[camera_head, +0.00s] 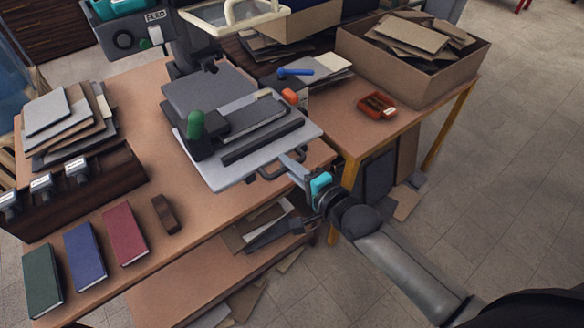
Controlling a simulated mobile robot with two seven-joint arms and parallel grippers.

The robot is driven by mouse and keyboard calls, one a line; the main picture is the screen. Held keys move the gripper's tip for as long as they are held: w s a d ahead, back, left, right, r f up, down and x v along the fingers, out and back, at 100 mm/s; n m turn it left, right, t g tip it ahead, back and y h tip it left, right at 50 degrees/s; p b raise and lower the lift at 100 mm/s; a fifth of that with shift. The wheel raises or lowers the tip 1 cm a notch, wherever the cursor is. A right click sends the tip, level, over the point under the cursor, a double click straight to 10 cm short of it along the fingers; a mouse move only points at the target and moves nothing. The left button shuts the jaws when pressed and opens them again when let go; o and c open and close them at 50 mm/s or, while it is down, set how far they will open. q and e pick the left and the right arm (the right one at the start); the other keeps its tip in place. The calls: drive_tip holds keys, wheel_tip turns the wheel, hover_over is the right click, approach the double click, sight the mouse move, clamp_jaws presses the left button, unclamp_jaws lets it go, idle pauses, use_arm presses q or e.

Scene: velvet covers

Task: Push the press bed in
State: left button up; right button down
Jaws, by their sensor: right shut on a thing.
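The press bed (222,180) is a light grey plate. My left gripper is not in view.
A cardboard box (400,75) and an orange tray (376,105) sit on the right table. A lower shelf (190,285) is under the table. Floor at right is clear.

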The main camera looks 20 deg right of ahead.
drive_tip(key=r+b+x, duration=0.1)
drive_tip(key=x, duration=0.4)
drive_tip(key=r+b+x, duration=0.1)
drive_tip(key=x, duration=0.4)
drive_tip(key=r+b+x, duration=0.1)
drive_tip(key=b+x, duration=0.1)
drive_tip(key=x, duration=0.3)
drive_tip(key=shift+w, duration=0.25)
drive_tip(key=shift+w+a+r, duration=0.1)
drive_tip(key=shift+w+a, duration=0.15)
drive_tip(key=shift+w, duration=0.35)
drive_tip(key=shift+w+a, duration=0.1)
drive_tip(key=shift+w, duration=0.1)
drive_tip(key=c, duration=0.9)
unclamp_jaws()
drive_tip(key=shift+c, duration=0.2)
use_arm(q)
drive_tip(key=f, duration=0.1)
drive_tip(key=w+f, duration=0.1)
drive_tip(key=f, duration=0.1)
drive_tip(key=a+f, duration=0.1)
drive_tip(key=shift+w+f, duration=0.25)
use_arm(e)
drive_tip(key=shift+o, duration=0.4)
